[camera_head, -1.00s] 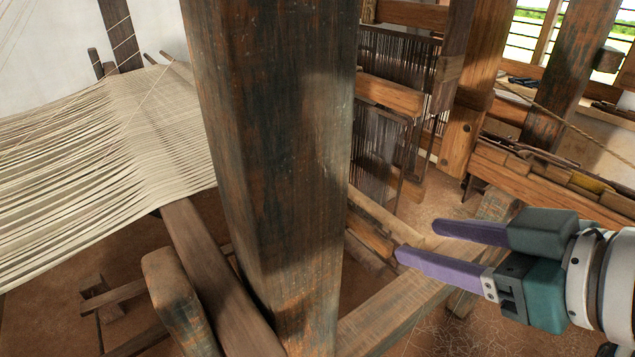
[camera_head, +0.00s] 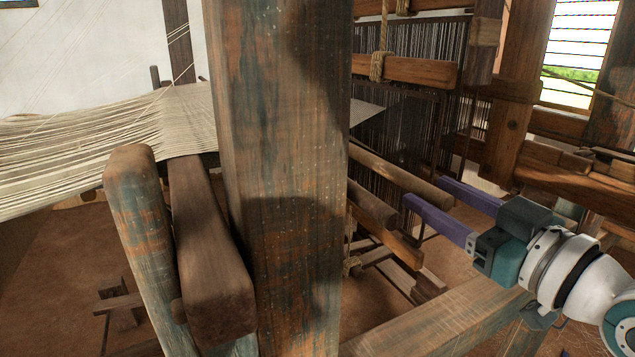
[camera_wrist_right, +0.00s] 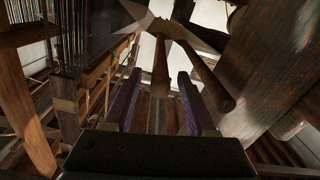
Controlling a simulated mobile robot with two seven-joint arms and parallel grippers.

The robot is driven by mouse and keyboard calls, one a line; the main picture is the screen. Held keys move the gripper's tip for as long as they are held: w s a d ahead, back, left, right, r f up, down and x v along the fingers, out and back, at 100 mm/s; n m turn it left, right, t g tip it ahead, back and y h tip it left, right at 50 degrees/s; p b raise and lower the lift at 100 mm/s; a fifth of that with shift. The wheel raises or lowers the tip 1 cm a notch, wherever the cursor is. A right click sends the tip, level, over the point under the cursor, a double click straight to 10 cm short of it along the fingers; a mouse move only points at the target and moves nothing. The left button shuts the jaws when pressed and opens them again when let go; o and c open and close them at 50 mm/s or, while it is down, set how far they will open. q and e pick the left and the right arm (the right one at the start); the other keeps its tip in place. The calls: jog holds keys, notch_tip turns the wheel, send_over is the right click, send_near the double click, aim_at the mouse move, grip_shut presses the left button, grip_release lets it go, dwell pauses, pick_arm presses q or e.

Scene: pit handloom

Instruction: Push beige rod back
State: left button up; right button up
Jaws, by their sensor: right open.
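A beige-brown round rod (camera_head: 393,172) runs from behind the thick post towards my right gripper in the head view. Its blunt end is by the purple fingers. My right gripper (camera_head: 423,192) is open, with its two fingers apart and nothing clearly held. In the right wrist view the rod (camera_wrist_right: 160,66) shows between the fingertips of the gripper (camera_wrist_right: 159,75). I cannot tell whether a finger touches it. A second, darker rod (camera_head: 372,206) lies below it in the head view. My left gripper is not in view.
A thick worn post (camera_head: 280,190) blocks the middle of the head view. Cream warp threads (camera_head: 90,140) stretch at the left. Dark heddles (camera_head: 415,130) hang behind the rods. A wooden beam (camera_head: 440,318) crosses below my right gripper.

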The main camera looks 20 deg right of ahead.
aim_at(418, 187)
jog(key=shift+w+a, duration=0.15)
jog(key=shift+w, duration=1.8)
jog(key=shift+c, duration=0.3)
grip_shut()
